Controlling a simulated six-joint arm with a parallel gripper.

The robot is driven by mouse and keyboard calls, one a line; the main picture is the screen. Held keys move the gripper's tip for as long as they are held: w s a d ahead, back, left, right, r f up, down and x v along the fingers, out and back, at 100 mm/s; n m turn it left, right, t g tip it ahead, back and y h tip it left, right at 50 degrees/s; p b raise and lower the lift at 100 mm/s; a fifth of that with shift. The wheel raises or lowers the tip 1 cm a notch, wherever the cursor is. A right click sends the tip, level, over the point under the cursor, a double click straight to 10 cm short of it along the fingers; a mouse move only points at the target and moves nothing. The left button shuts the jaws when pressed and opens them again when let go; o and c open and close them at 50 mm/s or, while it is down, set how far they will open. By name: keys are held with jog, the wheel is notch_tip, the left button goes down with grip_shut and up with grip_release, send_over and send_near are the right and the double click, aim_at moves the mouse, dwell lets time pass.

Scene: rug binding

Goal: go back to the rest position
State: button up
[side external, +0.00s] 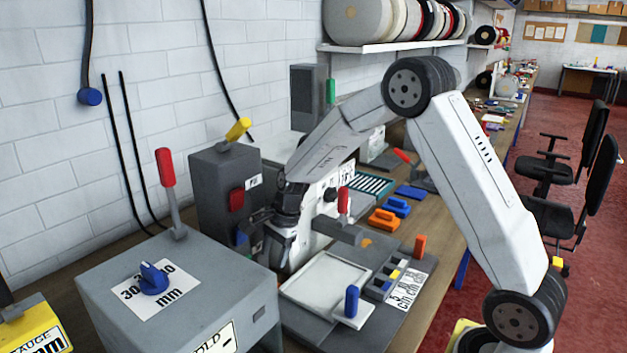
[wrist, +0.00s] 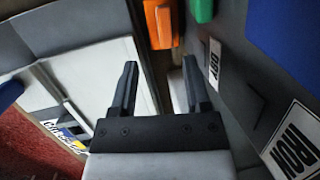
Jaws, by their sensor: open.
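My gripper (wrist: 160,90) is open and empty in the wrist view, its two dark fingers apart with nothing between them. In the side view my gripper (side external: 276,262) points down beside the white machine, behind the grey box with the red lever. Its fingertips are partly hidden there. My arm bends up and over from the lower right, with its elbow high near the wall shelf. A white tray (side external: 325,282) lies to the right of the gripper on the bench.
A grey box (side external: 190,280) with a blue knob stands front left. A dark box (side external: 217,190) with a yellow lever is close behind the gripper. A blue upright handle (side external: 351,301) and an orange one (side external: 419,246) stand near the tray. Chairs (side external: 570,180) stand right, on red floor.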

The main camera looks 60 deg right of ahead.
jog(key=shift+x, duration=3.6)
jog(key=shift+a+r, duration=0.15)
jog(key=shift+r, duration=0.75)
notch_tip(320, 180, up, 5)
jog(key=shift+s+d, duration=0.8)
jog(key=shift+s, duration=1.1)
jog(key=shift+s+d, duration=0.8)
jog(key=shift+s, duration=1.05)
jog(key=shift+s+d, duration=0.8)
jog(key=shift+s, duration=1.1)
jog(key=shift+c, duration=0.9)
